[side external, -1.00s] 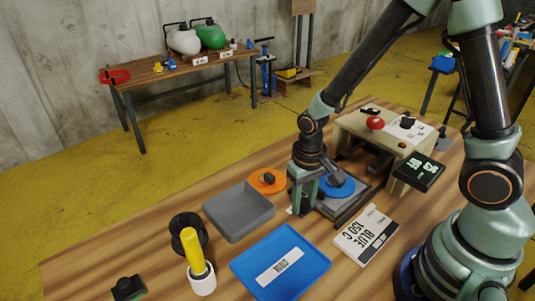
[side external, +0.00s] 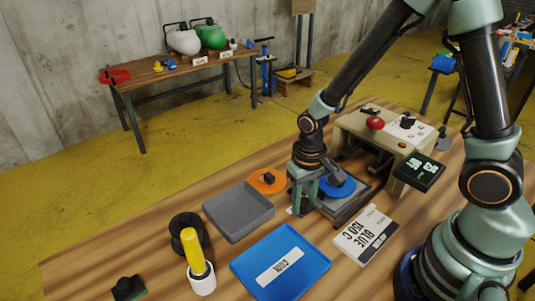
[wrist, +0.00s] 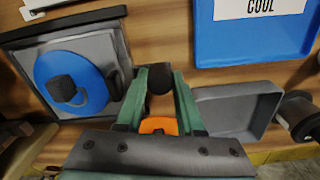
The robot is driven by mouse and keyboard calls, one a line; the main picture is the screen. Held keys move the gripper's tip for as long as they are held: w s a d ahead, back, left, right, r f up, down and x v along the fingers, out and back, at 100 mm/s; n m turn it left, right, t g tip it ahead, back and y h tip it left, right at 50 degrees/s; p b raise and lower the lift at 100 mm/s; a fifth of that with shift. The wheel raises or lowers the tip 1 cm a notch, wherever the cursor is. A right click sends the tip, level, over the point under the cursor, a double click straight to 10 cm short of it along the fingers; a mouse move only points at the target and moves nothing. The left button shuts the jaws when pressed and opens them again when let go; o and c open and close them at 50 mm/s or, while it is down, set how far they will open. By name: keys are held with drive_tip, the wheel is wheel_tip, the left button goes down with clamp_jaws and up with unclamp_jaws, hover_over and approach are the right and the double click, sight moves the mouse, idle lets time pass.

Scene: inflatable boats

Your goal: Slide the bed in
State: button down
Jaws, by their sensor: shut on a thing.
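The bed (side external: 348,211) is a dark grey sliding plate in front of the beige press (side external: 385,135). A blue disc (side external: 338,187) with a dark knob lies on it; the bed also shows at upper left in the wrist view (wrist: 103,42). My gripper (side external: 302,203) is low at the bed's left side. In the wrist view its green fingers (wrist: 160,80) are shut on a dark knob-like handle (wrist: 160,77) beside the bed. The handle's join to the bed is not clear. The bed appears partly out of the press.
An orange disc (side external: 267,181) and an empty grey tray (side external: 238,213) lie left of my gripper. A blue tray (side external: 305,271) labelled COOL and a white BLUE 150 C card (side external: 366,235) are in front. A yellow-handled tool (side external: 194,255) stands in a white cup.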

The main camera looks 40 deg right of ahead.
drive_tip(key=shift+d, duration=0.1)
drive_tip(key=d, duration=1.5)
drive_tip(key=shift+d, duration=0.2)
drive_tip(key=c, duration=0.8)
unclamp_jaws()
drive_tip(key=shift+r, duration=0.15)
wheel_tip(320, 180, up, 12)
drive_tip(key=shift+a+f, duration=0.1)
